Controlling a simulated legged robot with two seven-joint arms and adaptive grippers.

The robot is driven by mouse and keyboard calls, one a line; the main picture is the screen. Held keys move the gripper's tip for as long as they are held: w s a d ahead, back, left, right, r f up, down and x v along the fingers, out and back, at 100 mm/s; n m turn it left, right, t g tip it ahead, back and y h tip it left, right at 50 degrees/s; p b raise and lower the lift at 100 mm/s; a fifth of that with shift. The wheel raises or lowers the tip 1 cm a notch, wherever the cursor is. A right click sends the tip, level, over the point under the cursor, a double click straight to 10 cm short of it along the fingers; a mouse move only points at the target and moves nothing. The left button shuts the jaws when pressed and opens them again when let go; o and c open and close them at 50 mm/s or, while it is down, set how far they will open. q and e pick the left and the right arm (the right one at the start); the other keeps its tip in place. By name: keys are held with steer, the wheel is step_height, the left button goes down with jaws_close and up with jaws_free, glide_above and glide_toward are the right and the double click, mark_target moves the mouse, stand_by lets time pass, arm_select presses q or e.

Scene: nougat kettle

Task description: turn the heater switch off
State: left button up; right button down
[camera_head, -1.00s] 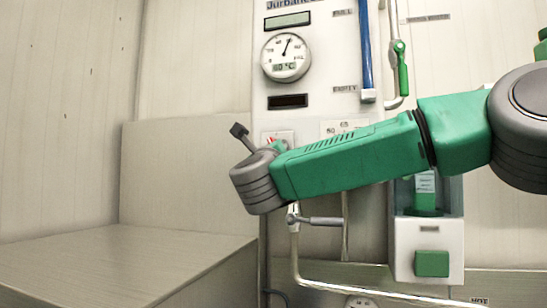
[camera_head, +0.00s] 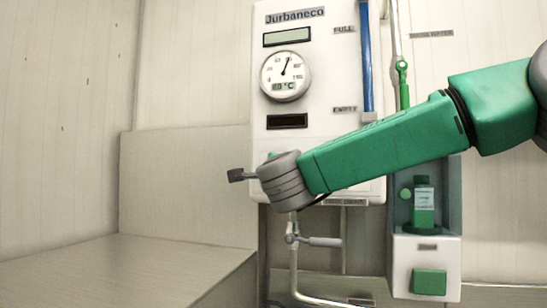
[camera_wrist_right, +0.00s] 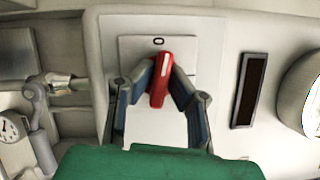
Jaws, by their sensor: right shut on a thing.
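The red heater switch (camera_wrist_right: 160,88) sits on a pale plate on the front of the white heater (camera_wrist_right: 205,45). A dark "O" mark is on the plate beyond the switch's far end. My right gripper (camera_wrist_right: 161,75) is shut on the red switch, one finger on each side of it. In the head view, the heater (camera_head: 345,90) hangs on the wall, and my green right arm reaches across its lower part. My grey wrist hides the switch and the fingertips there. My left gripper is in neither view.
The heater carries a round gauge (camera_head: 285,75) and a dark display (camera_head: 287,121). A valve with a grey handle (camera_head: 320,241) is below. A holder with a green bottle (camera_head: 424,205) is at the right. A bare bench (camera_head: 120,270) is at the left.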

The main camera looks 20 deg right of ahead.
steer(key=shift+n+g+p, duration=0.4)
steer(key=shift+n+p, duration=0.8)
steer(key=shift+p, duration=0.25)
steer(key=shift+f, duration=0.1)
steer(key=c, duration=1.8)
jaws_free()
steer(key=shift+o, duration=1.1)
steer(key=shift+w, duration=0.1)
steer(key=shift+w+d+f, duration=0.1)
steer(key=shift+w, duration=0.05)
